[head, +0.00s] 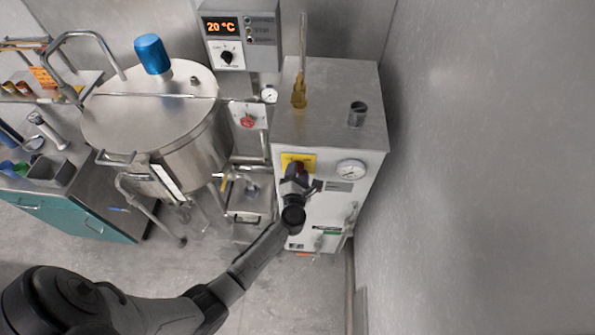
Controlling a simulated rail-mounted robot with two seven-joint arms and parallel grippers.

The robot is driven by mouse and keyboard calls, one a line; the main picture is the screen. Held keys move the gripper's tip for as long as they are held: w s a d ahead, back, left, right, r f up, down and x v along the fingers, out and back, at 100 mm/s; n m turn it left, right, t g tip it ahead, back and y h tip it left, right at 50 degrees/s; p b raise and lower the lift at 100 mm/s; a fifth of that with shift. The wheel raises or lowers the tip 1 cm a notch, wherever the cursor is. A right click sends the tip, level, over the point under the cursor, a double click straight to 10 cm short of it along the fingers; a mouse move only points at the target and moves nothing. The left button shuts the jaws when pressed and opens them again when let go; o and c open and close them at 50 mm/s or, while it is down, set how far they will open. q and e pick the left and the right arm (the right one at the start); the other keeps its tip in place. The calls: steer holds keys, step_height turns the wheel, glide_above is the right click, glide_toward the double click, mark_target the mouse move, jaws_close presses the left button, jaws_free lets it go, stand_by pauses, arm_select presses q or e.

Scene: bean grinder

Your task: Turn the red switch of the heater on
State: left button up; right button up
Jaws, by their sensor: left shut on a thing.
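The heater (328,90) is a steel-topped cabinet with a pale front, standing right of the large steel tank. A yellow plate (310,158) sits at the upper left of its front. My left gripper (295,172) reaches this plate from below and in front. It is shut on the switch there, which is mostly hidden behind the fingers. I cannot make out which way the switch is turned. My right gripper is not in view.
A round gauge (351,170) is just right of the gripper. The steel tank (150,112) and a control box reading 20 °C (240,38) stand to the left. A red knob (248,121) is on a panel between. A bare wall (480,170) closes the right side.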

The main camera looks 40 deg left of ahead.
arm_select(q)
steer(key=m+p, duration=0.5)
steer(key=m, duration=0.3)
steer(key=shift+r+m, duration=0.15)
steer(key=shift+m, duration=0.25)
steer(key=m+p, duration=0.2)
steer(key=m, duration=0.3)
steer(key=shift+m+p, duration=0.3)
steer(key=shift+m, duration=0.1)
steer(key=m, duration=0.2)
steer(key=shift+m+p, duration=0.3)
steer(key=shift+p, duration=0.1)
steer(key=o, duration=0.9)
